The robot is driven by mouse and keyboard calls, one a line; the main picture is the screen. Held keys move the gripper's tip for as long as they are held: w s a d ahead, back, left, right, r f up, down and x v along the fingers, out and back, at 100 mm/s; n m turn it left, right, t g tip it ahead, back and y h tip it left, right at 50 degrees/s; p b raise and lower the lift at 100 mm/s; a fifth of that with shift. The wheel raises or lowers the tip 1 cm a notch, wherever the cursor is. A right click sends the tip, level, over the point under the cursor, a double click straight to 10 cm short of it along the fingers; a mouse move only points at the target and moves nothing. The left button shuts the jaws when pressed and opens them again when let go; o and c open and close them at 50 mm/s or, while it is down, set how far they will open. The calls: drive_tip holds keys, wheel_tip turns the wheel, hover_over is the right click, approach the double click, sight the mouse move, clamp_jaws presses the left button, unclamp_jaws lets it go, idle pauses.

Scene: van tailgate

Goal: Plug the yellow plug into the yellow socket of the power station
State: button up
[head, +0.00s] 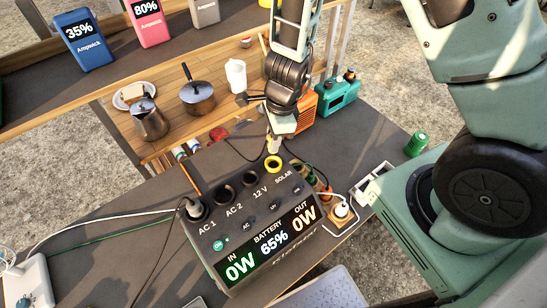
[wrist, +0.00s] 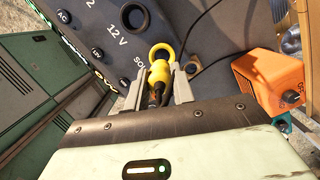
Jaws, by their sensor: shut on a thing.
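The power station (head: 250,235) is a dark box with a row of sockets on top and a lit display reading 65%. Its yellow socket (head: 273,164) is a yellow ring at the right end of the row, by the SOLAR label. My gripper (head: 274,146) is just above this ring. In the wrist view my gripper (wrist: 168,86) is shut on the yellow plug (wrist: 158,74), with a dark cable behind it. The yellow ring (wrist: 162,48) shows just beyond the plug, its opening partly visible. I cannot tell whether they touch. The fingers hide the plug in the head view.
A black plug (head: 195,208) sits in AC 1. An orange box (wrist: 268,82) is right of my gripper. A teal radio-like box (head: 338,94) and a small green can (head: 417,144) stand farther right. A white plug in a wooden block (head: 340,214) is beside the station.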

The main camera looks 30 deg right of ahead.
drive_tip(key=shift+f+b, duration=1.65)
drive_tip(key=shift+f, duration=0.25)
drive_tip(key=shift+f, duration=0.2)
drive_tip(key=shift+f+b, duration=1.3)
drive_tip(key=shift+b, duration=0.1)
drive_tip(key=shift+f, duration=0.1)
drive_tip(key=o, duration=1.1)
drive_tip(key=shift+c, duration=0.2)
wheel_tip(320, 180, up, 17)
drive_tip(key=d+p, duration=0.2)
drive_tip(key=p, duration=0.4)
drive_tip(key=shift+s+d, duration=0.25)
drive_tip(key=shift+d, duration=0.05)
